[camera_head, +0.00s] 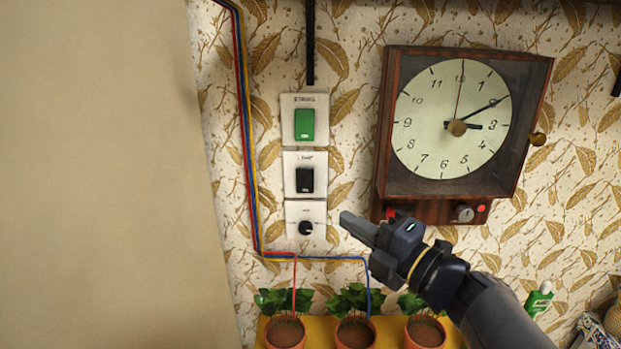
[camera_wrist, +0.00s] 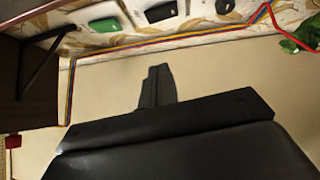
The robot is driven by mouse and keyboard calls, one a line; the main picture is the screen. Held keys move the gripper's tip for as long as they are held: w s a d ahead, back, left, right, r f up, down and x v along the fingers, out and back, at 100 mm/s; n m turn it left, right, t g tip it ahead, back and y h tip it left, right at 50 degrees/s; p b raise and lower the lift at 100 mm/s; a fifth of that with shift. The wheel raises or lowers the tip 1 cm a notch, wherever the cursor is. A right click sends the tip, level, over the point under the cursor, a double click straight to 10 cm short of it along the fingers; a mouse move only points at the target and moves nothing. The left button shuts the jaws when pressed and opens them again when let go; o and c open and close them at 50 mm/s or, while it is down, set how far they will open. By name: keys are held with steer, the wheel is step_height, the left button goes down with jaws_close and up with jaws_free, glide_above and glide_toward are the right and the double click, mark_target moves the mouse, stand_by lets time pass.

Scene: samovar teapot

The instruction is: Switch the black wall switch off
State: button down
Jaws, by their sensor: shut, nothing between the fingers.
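The black wall switch (camera_head: 305,180) sits on a white plate in the middle of a column of three wall plates. It also shows at the top of the wrist view (camera_wrist: 160,10). My gripper (camera_head: 345,218) is shut and empty. In the head view its tip is to the right of and below the black switch, apart from it in the picture. The wrist view shows the shut fingers (camera_wrist: 157,78) in front of a plain beige surface, below the row of plates. I cannot tell how far the tip is from the wall.
A green switch (camera_head: 304,124) is above the black one, and a round black knob (camera_head: 306,228) is below it. A wooden clock (camera_head: 452,190) hangs at the right. Coloured wires (camera_head: 246,150) run down the left. Potted plants (camera_head: 285,331) stand below.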

steer(key=shift+w+a, duration=0.1)
stand_by(0.3)
steer(key=p, duration=0.3)
glide_toward(297, 176)
steer(key=x, duration=0.3)
steer(key=a+x, duration=0.1)
steer(key=shift+a+r, duration=0.1)
steer(key=shift+a, duration=0.1)
steer(key=shift+w+p, duration=0.3)
steer(key=shift+w, duration=0.35)
